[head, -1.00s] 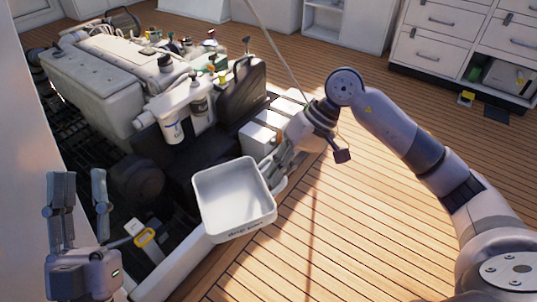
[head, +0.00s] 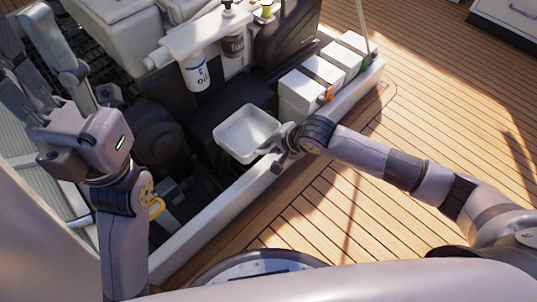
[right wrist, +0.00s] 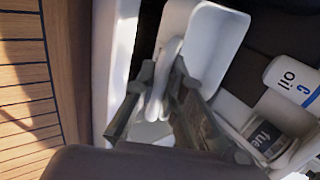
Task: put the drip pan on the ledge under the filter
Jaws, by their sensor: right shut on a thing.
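The drip pan (head: 249,131) is a white, empty, shallow rectangular tray inside the hatch, in front of the engine. My right gripper (head: 276,141) is shut on its right side.
White boxes (head: 303,92) stand in a row right of the pan. The white hatch edge (head: 213,228) runs in front of it. The wooden deck (head: 430,110) at right is clear.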

